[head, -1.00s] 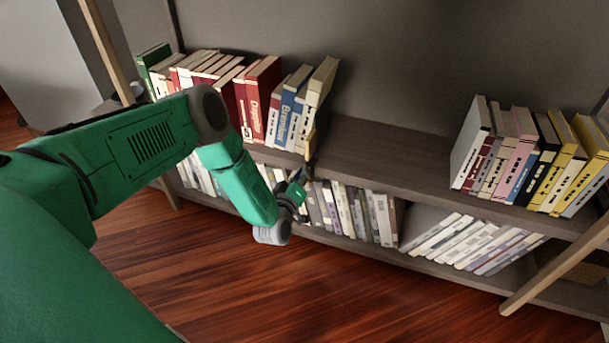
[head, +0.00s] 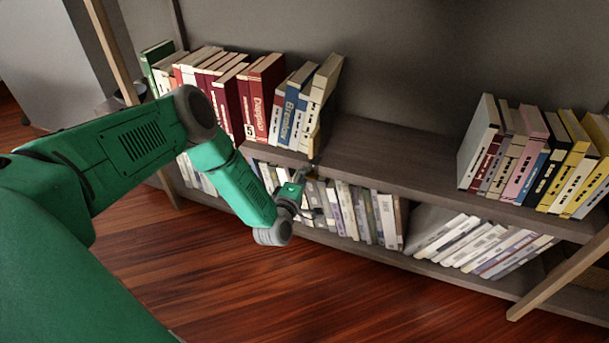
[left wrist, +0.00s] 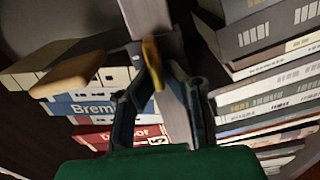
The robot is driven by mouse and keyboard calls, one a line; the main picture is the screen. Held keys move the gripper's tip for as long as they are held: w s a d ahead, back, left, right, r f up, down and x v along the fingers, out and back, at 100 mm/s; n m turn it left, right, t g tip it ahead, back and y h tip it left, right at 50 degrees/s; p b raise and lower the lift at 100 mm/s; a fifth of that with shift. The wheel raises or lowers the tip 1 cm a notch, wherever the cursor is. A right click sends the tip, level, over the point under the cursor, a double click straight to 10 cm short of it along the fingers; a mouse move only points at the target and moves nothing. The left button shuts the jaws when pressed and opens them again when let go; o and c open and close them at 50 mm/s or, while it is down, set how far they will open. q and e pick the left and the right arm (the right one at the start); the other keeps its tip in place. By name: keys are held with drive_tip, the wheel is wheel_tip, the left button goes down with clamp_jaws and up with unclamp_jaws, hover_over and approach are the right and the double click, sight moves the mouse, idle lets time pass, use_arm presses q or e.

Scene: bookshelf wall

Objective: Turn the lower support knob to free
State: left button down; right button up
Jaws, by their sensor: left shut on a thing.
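A small yellow knob (left wrist: 152,62) shows in the left wrist view, at the front edge of the grey shelf board (left wrist: 148,14). My left gripper (left wrist: 154,76) is shut on the knob, with its dark fingers on both sides of it. A tan wooden piece (left wrist: 80,74) lies against the end of the upper books in that view; it also shows in the head view (head: 313,142). In the head view my left gripper (head: 304,178) is at the upper shelf's front edge, and the knob is too small to make out clearly. My right gripper is not in view.
Upper books (head: 265,95) stand left of the tan piece, and more books (head: 535,155) stand at the right. Between them the upper shelf (head: 385,155) is bare. Lower-shelf books (head: 365,215) are close beside my gripper. The wooden floor (head: 330,290) in front is clear.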

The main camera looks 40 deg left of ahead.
use_arm(q)
drive_tip(key=shift+s+d+f, duration=0.15)
drive_tip(key=shift+s+f, duration=0.15)
drive_tip(key=shift+f, duration=0.15)
drive_tip(key=c, duration=1.6)
unclamp_jaws()
drive_tip(key=shift+c, duration=0.2)
drive_tip(key=shift+w+r, duration=0.1)
drive_tip(key=shift+r, duration=0.1)
drive_tip(key=v, duration=1.2)
drive_tip(key=shift+f, duration=0.1)
